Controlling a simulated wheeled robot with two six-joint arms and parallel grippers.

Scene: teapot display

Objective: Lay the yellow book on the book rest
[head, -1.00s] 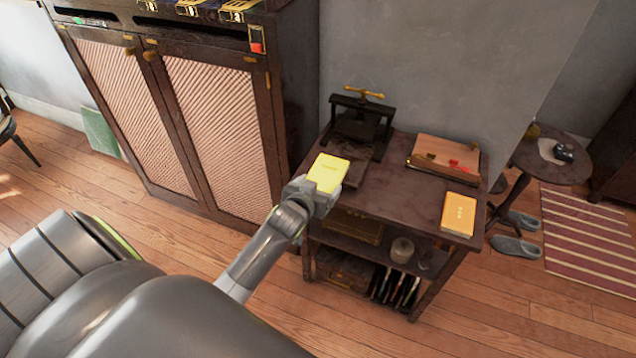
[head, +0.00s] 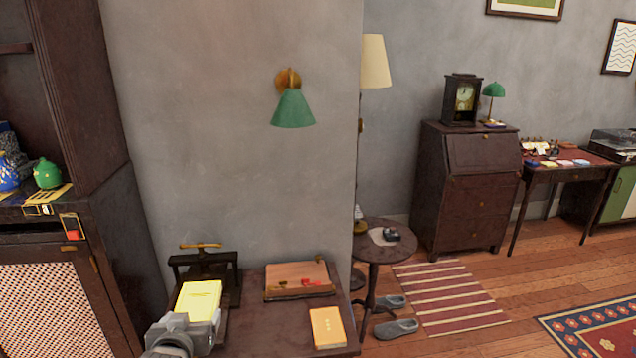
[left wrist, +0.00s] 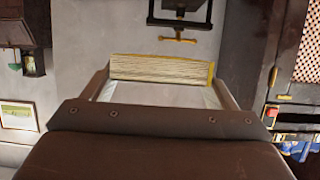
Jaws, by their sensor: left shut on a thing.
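A bright yellow book (head: 198,300) is held in my left gripper (head: 192,325) at the left end of the dark side table, in front of the book press. In the left wrist view the book's page edge (left wrist: 160,69) lies across between the two fingers. A low wooden board with a ledge (head: 297,276), which looks like the book rest, stands at the back of the table, to the right of the gripper and apart from it. A small red thing shows on it. My right gripper is out of view.
An orange-yellow book (head: 327,327) lies on the side table (head: 270,335) at the front right. The black press (head: 207,272) with a brass handle stands at the back left, close to the held book. A cabinet (head: 50,290) is at the left. A round table (head: 385,243) stands beyond.

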